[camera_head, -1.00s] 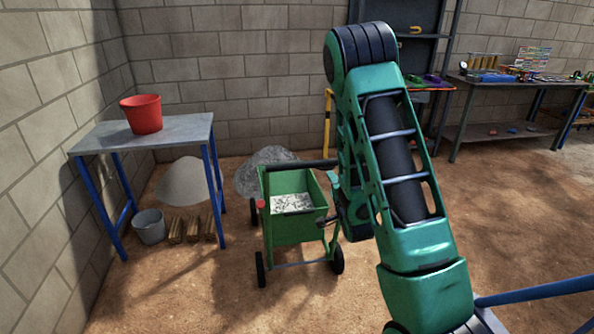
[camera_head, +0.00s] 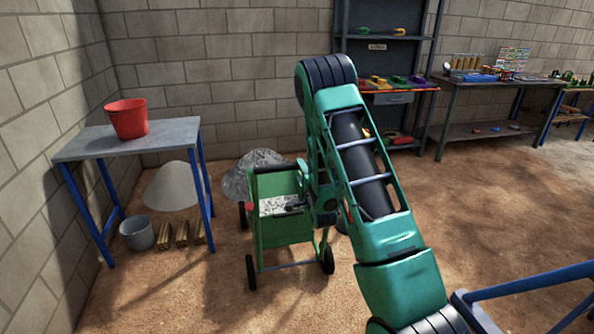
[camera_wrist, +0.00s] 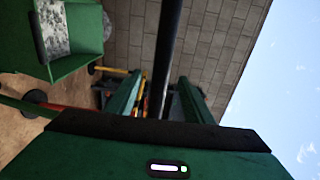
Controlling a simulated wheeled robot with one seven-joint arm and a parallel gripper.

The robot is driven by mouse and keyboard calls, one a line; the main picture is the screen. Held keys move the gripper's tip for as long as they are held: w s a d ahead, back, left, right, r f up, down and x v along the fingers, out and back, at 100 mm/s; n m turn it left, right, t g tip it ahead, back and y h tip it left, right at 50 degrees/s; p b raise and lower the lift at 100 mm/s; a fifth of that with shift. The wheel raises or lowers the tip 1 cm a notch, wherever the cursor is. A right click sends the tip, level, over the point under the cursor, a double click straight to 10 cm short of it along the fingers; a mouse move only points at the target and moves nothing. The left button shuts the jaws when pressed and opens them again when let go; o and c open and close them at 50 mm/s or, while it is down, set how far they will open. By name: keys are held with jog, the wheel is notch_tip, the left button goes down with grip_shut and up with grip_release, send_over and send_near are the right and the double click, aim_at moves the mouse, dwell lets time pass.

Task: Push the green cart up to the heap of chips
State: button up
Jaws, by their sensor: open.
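The green cart (camera_head: 287,231) stands on its wheels on the brown floor, with pale grey chips in its bin. In the wrist view its bin (camera_wrist: 72,66) fills the upper left. The grey heap of chips (camera_head: 237,181) lies just behind the cart, which partly hides it; the exact gap cannot be told. My gripper (camera_wrist: 160,82) is open, with its two green fingers on either side of a black bar (camera_wrist: 169,35), apparently the cart's handle. In the head view my arm hides the gripper and the cart's right side.
A blue-legged table (camera_head: 178,136) with a red bucket (camera_head: 127,118) stands left, by a paler heap (camera_head: 171,188), a grey bucket (camera_head: 138,232) and several wooden blocks (camera_head: 182,235). Shelves (camera_head: 387,62) and a workbench (camera_head: 500,84) line the back wall.

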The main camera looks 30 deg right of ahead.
jog(key=x, duration=0.5)
grip_shut()
jog(key=shift+s+f, duration=0.15)
dwell(1.3)
